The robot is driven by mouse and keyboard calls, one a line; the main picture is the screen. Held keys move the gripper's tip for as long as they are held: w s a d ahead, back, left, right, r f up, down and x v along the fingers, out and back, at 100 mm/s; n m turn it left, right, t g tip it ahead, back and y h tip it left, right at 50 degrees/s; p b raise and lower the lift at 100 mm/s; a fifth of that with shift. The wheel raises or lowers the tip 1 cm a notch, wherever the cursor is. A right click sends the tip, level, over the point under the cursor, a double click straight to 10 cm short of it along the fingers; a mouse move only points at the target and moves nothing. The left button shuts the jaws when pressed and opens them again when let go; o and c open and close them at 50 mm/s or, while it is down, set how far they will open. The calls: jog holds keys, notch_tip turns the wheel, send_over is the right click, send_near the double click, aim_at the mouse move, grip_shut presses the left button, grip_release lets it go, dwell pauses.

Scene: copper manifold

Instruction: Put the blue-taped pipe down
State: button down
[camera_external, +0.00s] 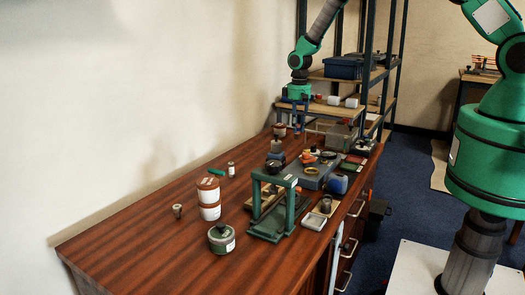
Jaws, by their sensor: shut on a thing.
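My gripper (297,113) hangs over the far end of the wooden workbench, pointing down. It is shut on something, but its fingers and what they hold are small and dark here. I cannot clearly make out the blue-taped pipe or its tape. The gripper appears to be above the bench top (140,237), near a small brown-topped jar (279,130). I cannot tell whether the held thing touches the bench.
A green press frame (272,205), a white jar with brown bands (208,198) and a green tin (221,239) stand nearer. A grey block (312,174) and a clear bin (341,137) crowd the middle and far right. The near-left bench is clear.

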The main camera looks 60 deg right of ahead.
aim_at(298, 125)
notch_tip(298, 125, up, 16)
jog(key=f, duration=0.1)
jog(key=s+a+r+n+b, duration=0.15)
jog(key=a+n, duration=0.25)
jog(key=a, duration=2)
jog(key=s+a+n, duration=0.2)
jog(key=s+a, duration=0.3)
jog(key=a, duration=0.5)
jog(key=s+a+n, duration=0.2)
jog(key=s+a, duration=0.3)
jog(key=a, duration=0.5)
jog(key=s+a+n+b, duration=0.1)
jog(key=s+a, duration=0.4)
jog(key=a, duration=0.6)
jog(key=shift+s+f+n, duration=0.25)
jog(key=shift+n, duration=0.65)
jog(key=s+a+n, duration=0.3)
jog(key=s+a, duration=0.8)
notch_tip(298, 125, down, 18)
jog(key=shift+s+b, duration=0.25)
jog(key=shift+b, duration=0.2)
jog(key=shift+a, duration=0.1)
jog(key=w+a, duration=0.3)
jog(key=a, duration=0.1)
jog(key=w+a+f+b, duration=0.1)
jog(key=w+a, duration=0.6)
jog(key=a, duration=0.1)
jog(key=shift+w+f+b, duration=0.25)
jog(key=shift+w+b, duration=0.05)
jog(key=shift+b, duration=0.1)
